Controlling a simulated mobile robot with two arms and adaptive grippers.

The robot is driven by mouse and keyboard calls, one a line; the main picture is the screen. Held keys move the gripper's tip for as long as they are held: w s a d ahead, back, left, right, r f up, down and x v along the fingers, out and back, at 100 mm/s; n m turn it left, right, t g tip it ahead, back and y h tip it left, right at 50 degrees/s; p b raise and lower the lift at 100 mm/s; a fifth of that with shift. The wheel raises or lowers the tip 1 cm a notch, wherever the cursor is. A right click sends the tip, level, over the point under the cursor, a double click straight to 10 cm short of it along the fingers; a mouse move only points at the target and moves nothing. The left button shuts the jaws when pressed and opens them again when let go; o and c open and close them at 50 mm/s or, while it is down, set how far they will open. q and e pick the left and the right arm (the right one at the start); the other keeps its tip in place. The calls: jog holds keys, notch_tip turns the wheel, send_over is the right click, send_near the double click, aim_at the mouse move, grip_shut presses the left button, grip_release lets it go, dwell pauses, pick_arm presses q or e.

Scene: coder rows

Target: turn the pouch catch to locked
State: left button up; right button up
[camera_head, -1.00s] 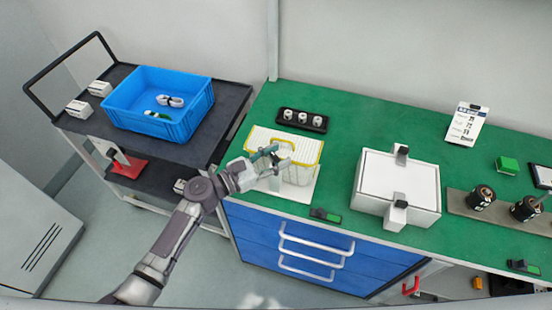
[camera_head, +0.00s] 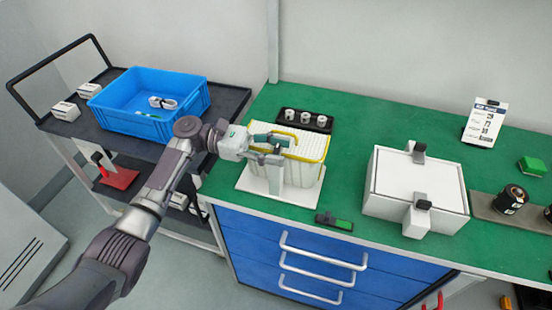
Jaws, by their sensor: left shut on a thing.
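The pouch (camera_head: 307,163) is a whitish ribbed container with a yellow rim. It stands upright on a white base plate (camera_head: 252,184) near the front left of the green bench. My left gripper (camera_head: 278,148) reaches in from the left at the pouch's upper front. Its fingers are shut on a small dark part there, which I take to be the pouch catch (camera_head: 277,147). The fingers hide most of the catch, so I cannot tell which way it is turned. My right gripper is not in view.
A white box with two clamps (camera_head: 417,185) stands to the right. A dark tray with white pieces (camera_head: 305,121) is behind the pouch. A small device with a green face (camera_head: 335,222) lies at the front edge. A blue crate (camera_head: 150,104) sits on the cart at left.

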pick_arm(q)
jog(key=shift+m+g+b, duration=0.4)
jog(key=shift+m+g, duration=0.1)
jog(key=shift+g, duration=0.2)
jog(key=o, duration=1.2)
jog(key=shift+c, duration=0.2)
jog(key=v, duration=1.2)
jog(key=shift+r, duration=0.2)
